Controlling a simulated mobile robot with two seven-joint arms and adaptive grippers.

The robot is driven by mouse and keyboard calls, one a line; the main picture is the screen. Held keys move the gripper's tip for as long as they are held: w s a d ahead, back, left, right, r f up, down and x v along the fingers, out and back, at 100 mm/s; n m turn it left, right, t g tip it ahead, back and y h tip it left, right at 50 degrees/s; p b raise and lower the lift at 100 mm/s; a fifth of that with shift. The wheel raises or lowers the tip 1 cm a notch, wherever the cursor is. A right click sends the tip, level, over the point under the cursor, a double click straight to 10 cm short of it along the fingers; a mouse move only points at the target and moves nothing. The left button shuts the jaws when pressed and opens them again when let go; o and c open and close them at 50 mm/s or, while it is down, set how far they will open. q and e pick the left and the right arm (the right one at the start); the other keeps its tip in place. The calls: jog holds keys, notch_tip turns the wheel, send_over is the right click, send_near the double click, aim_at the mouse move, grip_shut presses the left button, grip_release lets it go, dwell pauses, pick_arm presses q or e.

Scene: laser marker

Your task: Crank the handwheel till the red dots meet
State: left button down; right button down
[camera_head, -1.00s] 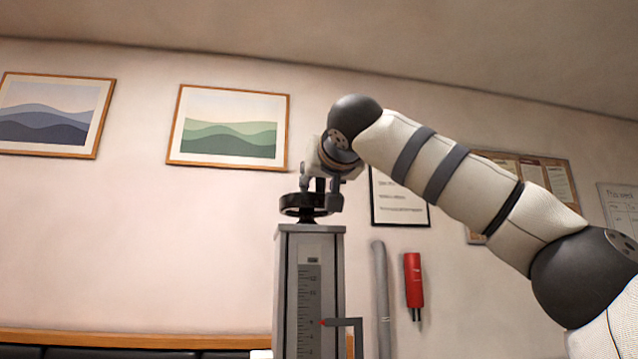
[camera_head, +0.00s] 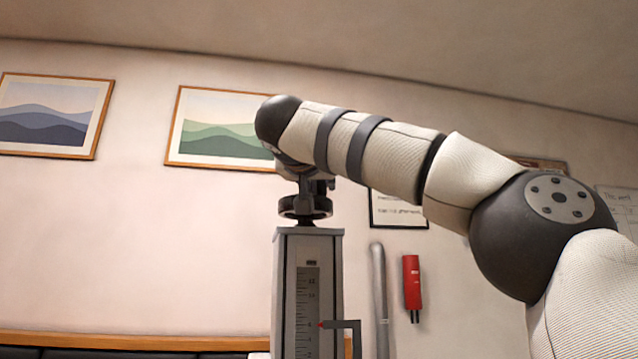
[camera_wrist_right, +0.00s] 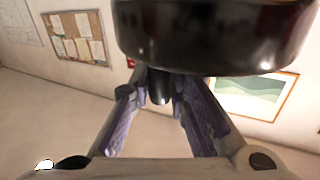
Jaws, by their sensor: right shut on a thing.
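The dark handwheel (camera_head: 297,212) sits on top of a grey column with a vertical scale (camera_head: 308,300). My right gripper (camera_head: 312,186) is at the wheel from above, partly hidden by my arm. In the right wrist view the wheel (camera_wrist_right: 215,40) is large and dark, and its short crank handle (camera_wrist_right: 160,92) stands between my right gripper's fingers (camera_wrist_right: 160,84), which are shut on it. A red dot (camera_head: 321,325) shows at the tip of a grey bracket (camera_head: 350,323) beside the scale. I cannot make out a second red dot. My left gripper is out of view.
A grey pipe (camera_head: 380,290) and a red device (camera_head: 412,282) are on the wall right of the column. Framed pictures (camera_head: 230,150) hang behind, and my right arm crosses in front of a framed notice (camera_head: 398,212). Left of the column is free room.

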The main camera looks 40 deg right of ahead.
jog(key=shift+a+f+m+g+h, duration=0.1)
jog(key=shift+f+m+g+h, duration=0.15)
jog(key=shift+g+h, duration=0.2)
jog(key=shift+s+r, duration=0.1)
jog(key=shift+r, duration=0.05)
jog(key=shift+s+r+m, duration=0.1)
jog(key=shift+m, duration=0.15)
jog(key=c, duration=1.5)
grip_release()
jog(key=shift+a+f, duration=0.2)
jog(key=shift+a, duration=0.1)
jog(key=v, duration=1.1)
jog(key=shift+s+a+r, duration=0.15)
jog(key=shift+s+r, duration=0.05)
jog(key=shift+r, duration=0.1)
